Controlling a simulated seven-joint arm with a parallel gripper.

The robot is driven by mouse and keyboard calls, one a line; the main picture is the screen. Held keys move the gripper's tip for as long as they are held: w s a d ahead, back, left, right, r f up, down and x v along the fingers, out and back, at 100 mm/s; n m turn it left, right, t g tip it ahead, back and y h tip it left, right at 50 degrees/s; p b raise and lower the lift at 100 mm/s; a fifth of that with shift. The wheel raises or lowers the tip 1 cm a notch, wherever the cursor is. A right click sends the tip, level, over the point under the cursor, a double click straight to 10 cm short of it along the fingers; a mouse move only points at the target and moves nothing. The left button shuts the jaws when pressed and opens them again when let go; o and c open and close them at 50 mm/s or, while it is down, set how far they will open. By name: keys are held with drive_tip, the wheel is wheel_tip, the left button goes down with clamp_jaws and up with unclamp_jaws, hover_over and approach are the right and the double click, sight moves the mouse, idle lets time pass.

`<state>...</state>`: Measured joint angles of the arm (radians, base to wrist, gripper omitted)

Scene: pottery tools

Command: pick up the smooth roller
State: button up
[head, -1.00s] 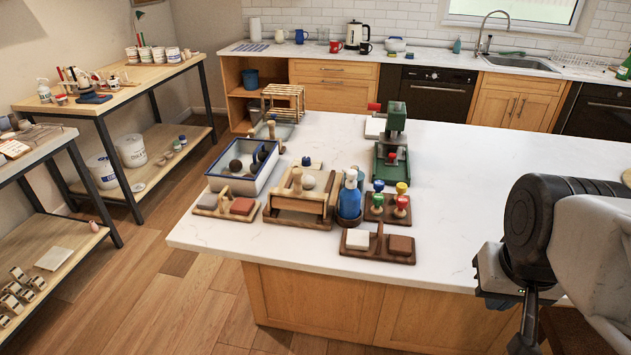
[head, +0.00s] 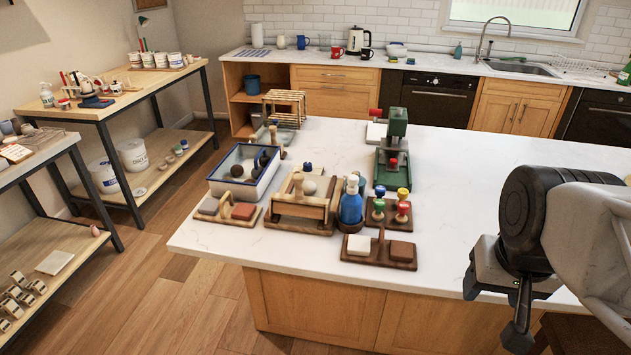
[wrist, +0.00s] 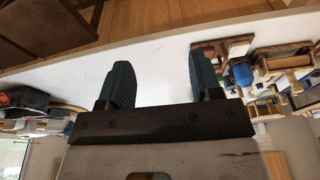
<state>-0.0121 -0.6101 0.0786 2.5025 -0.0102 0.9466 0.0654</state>
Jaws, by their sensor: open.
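My gripper (head: 518,318) hangs at the right, by the front edge of the white island, well away from the tools. In the wrist view its two dark fingers (wrist: 162,82) are apart, with nothing between them but the white top behind. I cannot single out the smooth roller for certain. Another wooden handle (head: 273,134) rises behind the blue-rimmed box. Either could belong to a roller.
A holder with white and brown blocks (head: 378,256) is in front. The blue-rimmed box (head: 232,190) holds dark balls. A green press (head: 394,155) stands behind. The island's right half (head: 480,190) is clear.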

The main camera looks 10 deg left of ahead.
drive_tip(key=w+a+r+m, duration=0.25)
drive_tip(key=w+a, duration=0.25)
drive_tip(key=w, duration=0.4)
drive_tip(key=m+g, duration=0.3)
drive_tip(key=m, duration=0.3)
approach(298, 176)
drive_tip(key=f, duration=0.5)
drive_tip(key=shift+s+d+f, duration=0.15)
drive_tip(key=shift+d+f, duration=0.2)
drive_tip(key=shift+f, duration=0.05)
drive_tip(key=shift+a+f, duration=0.1)
drive_tip(key=shift+a, duration=0.25)
drive_tip(key=shift+f, duration=0.1)
drive_tip(key=shift+f, duration=1.2)
drive_tip(key=shift+f, duration=0.1)
